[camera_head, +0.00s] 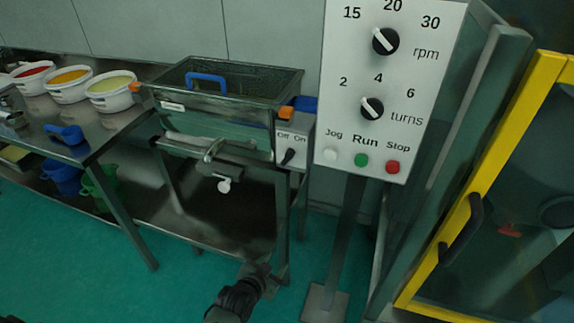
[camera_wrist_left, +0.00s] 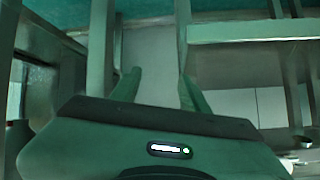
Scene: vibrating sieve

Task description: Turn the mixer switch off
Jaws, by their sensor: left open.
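A small switch (camera_head: 289,156) labelled Off and On sits on a grey box (camera_head: 295,135) at the right end of the sieve-like machine. Its dark lever appears tilted up and right, towards On. My left gripper (camera_head: 262,274) is low in front of the machine's stand, below the switch and clear of it. In the left wrist view its two fingers (camera_wrist_left: 158,82) are apart with nothing between them. The switch is not visible in the left wrist view. My right gripper is not in view.
A control panel (camera_head: 330,110) with two dials and Jog, Run and Stop buttons stands right of the switch. A yellow-framed door (camera_head: 460,215) is at far right. A steel table (camera_head: 110,135) holds tubs at left. Green floor (camera_head: 120,285) is open in front.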

